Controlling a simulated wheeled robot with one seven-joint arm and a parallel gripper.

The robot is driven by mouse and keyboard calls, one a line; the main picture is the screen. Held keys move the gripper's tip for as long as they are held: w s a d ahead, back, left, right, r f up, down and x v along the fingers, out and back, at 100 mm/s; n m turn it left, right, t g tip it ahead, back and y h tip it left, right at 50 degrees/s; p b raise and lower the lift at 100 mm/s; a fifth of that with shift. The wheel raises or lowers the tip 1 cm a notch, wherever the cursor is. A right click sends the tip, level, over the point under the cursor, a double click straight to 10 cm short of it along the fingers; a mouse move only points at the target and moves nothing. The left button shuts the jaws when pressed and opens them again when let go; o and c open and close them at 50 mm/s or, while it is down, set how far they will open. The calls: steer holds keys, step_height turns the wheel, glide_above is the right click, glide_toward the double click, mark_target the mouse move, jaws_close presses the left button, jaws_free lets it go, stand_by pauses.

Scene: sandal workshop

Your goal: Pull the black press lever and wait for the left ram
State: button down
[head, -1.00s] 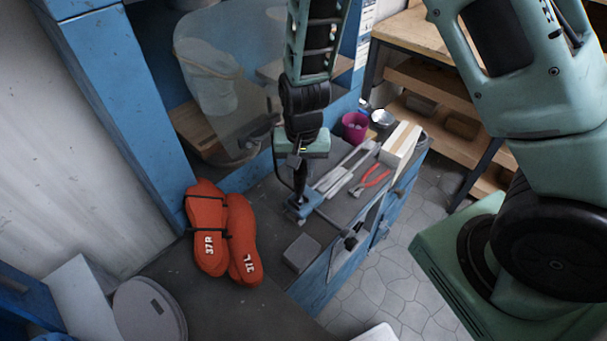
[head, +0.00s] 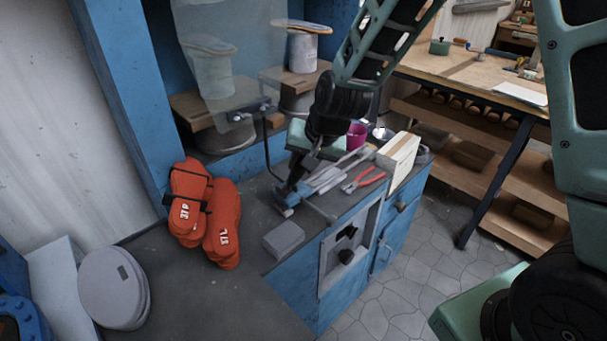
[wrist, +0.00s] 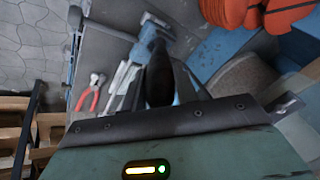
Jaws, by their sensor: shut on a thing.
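The black press lever (wrist: 158,85) shows in the wrist view as a dark grip between my fingers, with a blue and grey bracket beyond it. In the head view my gripper (head: 308,166) is shut on it above the blue bracket (head: 287,195) on the grey bench top. The lever leans there; my gripper hides most of it. Behind a clear guard in the blue press, the left ram (head: 213,78) is a pale cylinder above a wooden block. I cannot tell whether it touches what is below. The right ram (head: 302,52) stands beside it.
Red pliers (head: 363,180), metal tools, a magenta cup (head: 356,134) and a pale box (head: 399,160) crowd the right side.

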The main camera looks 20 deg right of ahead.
steer(key=shift+s+d+f+b, duration=0.1)
steer(key=shift+s+f+b, duration=0.1)
steer(key=shift+b, duration=0.3)
steer(key=c, duration=1.1)
jaws_free()
steer(key=shift+r, duration=0.15)
steer(key=v, duration=1.7)
steer(key=shift+s+d+p, duration=0.2)
steer(key=shift+s+p, duration=0.1)
steer(key=shift+s, duration=0.05)
steer(key=s+a+f+n+g, duration=0.1)
steer(key=s+a+f+n, duration=0.2)
steer(key=s, duration=0.4)
steer(key=s+a+f+n+g+h, duration=0.1)
steer(key=s+a+f+n+g, duration=0.1)
steer(key=s+n, duration=0.3)
steer(key=s+a+f+n+g, duration=0.2)
steer(key=s+a+f+n, duration=0.2)
steer(key=s, duration=0.5)
steer(key=shift+s+a+f, duration=0.15)
steer(key=shift+a+f, duration=0.05)
